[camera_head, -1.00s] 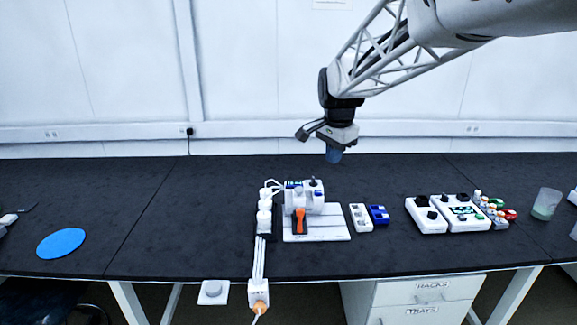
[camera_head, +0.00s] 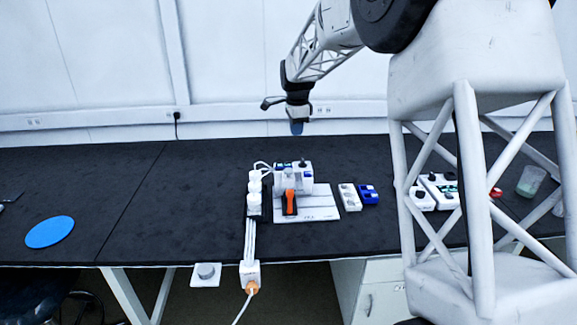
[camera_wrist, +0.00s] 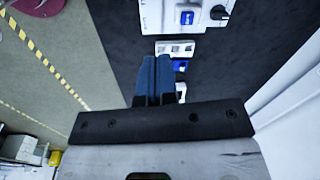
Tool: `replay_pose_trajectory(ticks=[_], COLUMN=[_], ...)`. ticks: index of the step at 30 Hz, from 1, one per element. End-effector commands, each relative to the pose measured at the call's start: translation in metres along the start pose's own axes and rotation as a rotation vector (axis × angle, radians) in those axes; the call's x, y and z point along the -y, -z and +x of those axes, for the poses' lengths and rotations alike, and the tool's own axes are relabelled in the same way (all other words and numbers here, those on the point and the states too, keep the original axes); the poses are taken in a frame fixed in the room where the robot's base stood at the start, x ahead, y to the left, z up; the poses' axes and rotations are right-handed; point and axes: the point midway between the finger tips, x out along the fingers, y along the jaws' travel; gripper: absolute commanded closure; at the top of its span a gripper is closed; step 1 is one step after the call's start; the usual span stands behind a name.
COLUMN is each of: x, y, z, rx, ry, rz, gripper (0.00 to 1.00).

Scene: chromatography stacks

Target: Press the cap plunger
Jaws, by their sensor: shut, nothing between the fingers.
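A white device (camera_head: 307,178) stands on a white base plate (camera_head: 318,205) in the middle of the black table. It has a dark knob (camera_head: 302,163) on top and an orange handle (camera_head: 290,203) at its front. I cannot tell for sure which part is the cap plunger. My gripper (camera_head: 297,129) points down above and behind the device, apart from it. In the wrist view its blue fingers (camera_wrist: 153,82) are together and empty. Part of the device, with a blue piece and a black knob (camera_wrist: 219,12), shows at the top of that view.
A white block (camera_head: 349,198) and a blue block (camera_head: 368,194) lie right of the device. White plugs and cables run along its left. A blue disc (camera_head: 50,231) lies left; the table between is clear. A cup (camera_head: 531,180) stands right.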

Motion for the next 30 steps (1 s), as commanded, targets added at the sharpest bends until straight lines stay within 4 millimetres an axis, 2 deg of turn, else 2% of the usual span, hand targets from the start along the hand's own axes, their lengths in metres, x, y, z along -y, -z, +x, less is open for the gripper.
replay_pose_trajectory(ticks=[6, 12, 18, 30], x=[0.037, 0.059, 0.068, 0.068], y=[-0.005, -0.008, -0.009, -0.010], z=[0.028, 0.043, 0.051, 0.051], rx=[0.000, 0.000, 0.000, 0.000], ry=[-0.013, -0.018, -0.021, -0.021], rz=[0.097, 0.160, 0.187, 0.189], gripper=[1.00, 1.00, 1.00, 1.00])
